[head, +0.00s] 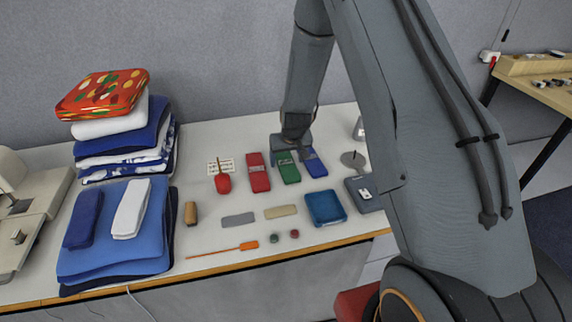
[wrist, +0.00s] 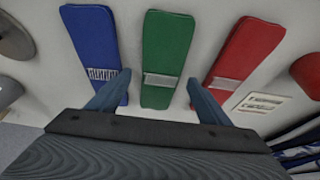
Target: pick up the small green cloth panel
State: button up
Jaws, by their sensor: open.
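The small green cloth panel (head: 288,171) lies flat on the table between a red panel (head: 258,175) and a blue panel (head: 314,163). In the wrist view the green panel (wrist: 167,55) lies lengthwise in the middle, with a pale band across its near end. My gripper (head: 290,147) is above the far end of the panels. In the wrist view my gripper (wrist: 158,102) is open, one finger on each side of the green panel's near end. The left finger overlaps the blue panel in the picture. Nothing is held. Whether the fingers touch the cloth or table, I cannot tell.
The blue panel (wrist: 96,45) and red panel (wrist: 243,52) lie close on either side. A red tomato-shaped cushion (head: 222,183), a blue tray (head: 326,208) and folded cloth stacks (head: 115,225) are also on the table. Bare table shows near the front edge.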

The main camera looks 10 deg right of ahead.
jog(key=shift+w+f, duration=0.15)
jog(key=shift+f, duration=0.2)
jog(key=shift+c, duration=0.2)
jog(key=c, duration=1.1)
jog(key=shift+r, duration=0.15)
